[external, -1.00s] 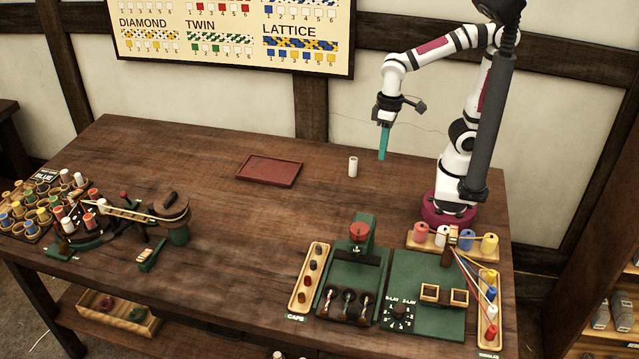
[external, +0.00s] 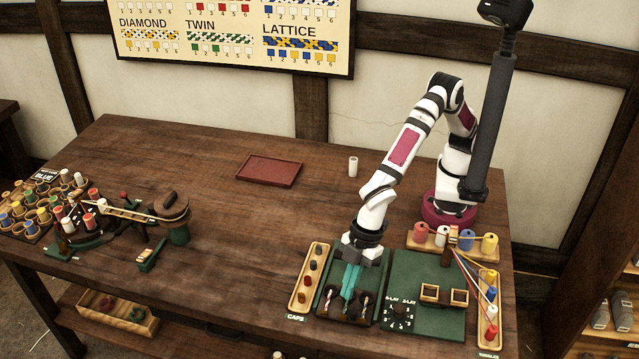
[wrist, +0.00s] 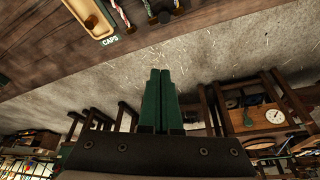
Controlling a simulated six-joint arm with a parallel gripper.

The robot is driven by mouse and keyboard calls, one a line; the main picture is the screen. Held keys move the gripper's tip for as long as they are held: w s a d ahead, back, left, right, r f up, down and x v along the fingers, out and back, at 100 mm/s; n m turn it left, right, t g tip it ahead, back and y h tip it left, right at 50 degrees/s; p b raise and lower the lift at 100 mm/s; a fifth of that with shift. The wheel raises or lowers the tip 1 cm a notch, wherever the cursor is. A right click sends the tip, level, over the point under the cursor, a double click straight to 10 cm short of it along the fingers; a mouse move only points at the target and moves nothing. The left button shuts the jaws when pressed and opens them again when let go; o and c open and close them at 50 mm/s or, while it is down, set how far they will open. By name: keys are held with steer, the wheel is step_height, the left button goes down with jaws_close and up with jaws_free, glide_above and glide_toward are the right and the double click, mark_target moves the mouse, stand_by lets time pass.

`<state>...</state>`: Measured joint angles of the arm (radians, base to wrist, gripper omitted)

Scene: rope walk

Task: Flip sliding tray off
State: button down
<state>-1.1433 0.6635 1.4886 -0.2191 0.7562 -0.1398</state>
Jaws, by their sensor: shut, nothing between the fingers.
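No part is marked as the sliding tray. A black holder (external: 342,318) with several upright rope ends sits at the front of the green station, and may be it. The rope ends (wrist: 151,8) show at the top of the wrist view. My gripper (external: 349,293) points down over this station, with its teal fingers together just above or behind the holder; contact cannot be told. In the wrist view the gripper (wrist: 162,72) is shut and empty. My arm hides the rear of the station and its red-topped part.
The wooden caps tray (external: 299,291) stands left of the station. A second green board (external: 425,320) with a dial and wooden frames is on the right. A red tray (external: 269,171) and white cylinder (external: 353,166) stand farther back.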

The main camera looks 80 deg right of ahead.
mark_target(349, 305)
steer(key=x, duration=0.9)
steer(key=shift+f, duration=0.3)
steer(key=d, duration=0.1)
steer(key=s+d, duration=0.1)
steer(key=shift+s+d+f, duration=0.15)
steer(key=shift+d, duration=0.15)
steer(key=shift+s+d, duration=0.2)
steer(key=shift+d, duration=0.15)
steer(key=d, duration=0.6)
steer(key=shift+d, duration=0.4)
